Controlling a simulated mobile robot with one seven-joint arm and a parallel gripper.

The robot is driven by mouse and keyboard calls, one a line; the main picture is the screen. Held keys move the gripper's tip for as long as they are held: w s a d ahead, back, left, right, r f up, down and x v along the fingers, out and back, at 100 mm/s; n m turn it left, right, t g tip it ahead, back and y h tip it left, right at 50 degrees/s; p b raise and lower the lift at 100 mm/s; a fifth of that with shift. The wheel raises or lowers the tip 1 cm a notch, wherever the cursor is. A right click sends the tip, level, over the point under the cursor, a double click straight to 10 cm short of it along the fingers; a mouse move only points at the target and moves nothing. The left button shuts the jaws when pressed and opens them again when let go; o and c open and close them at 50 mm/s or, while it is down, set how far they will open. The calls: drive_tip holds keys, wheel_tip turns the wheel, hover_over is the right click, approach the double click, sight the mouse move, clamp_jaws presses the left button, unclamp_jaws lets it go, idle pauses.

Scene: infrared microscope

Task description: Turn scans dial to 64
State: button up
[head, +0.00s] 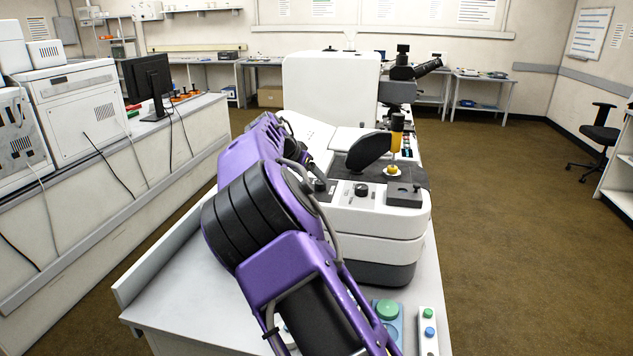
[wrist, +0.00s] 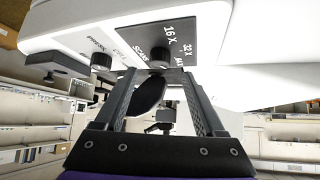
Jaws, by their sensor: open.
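The scans dial (wrist: 157,58) is a black round knob on a dark panel marked SCANS, 16X and 32X, with a third label partly cut by shadow, in the wrist view. I cannot read where its pointer stands. My gripper (wrist: 161,74) is open, with one finger on either side of the dial and the tips close to it; I cannot tell whether they touch. In the head view what looks like the same dial (head: 320,185) sits on the microscope's (head: 375,220) front edge, just beside my purple arm, which hides most of my gripper.
A second black knob (wrist: 103,62) stands close beside the dial. A black oval piece (head: 368,150), a yellow-handled tool (head: 397,135) and a grey block (head: 405,195) stand on the microscope's deck.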

drive_tip(key=v, duration=1.2)
drive_tip(key=shift+r, duration=0.2)
drive_tip(key=shift+s, duration=0.15)
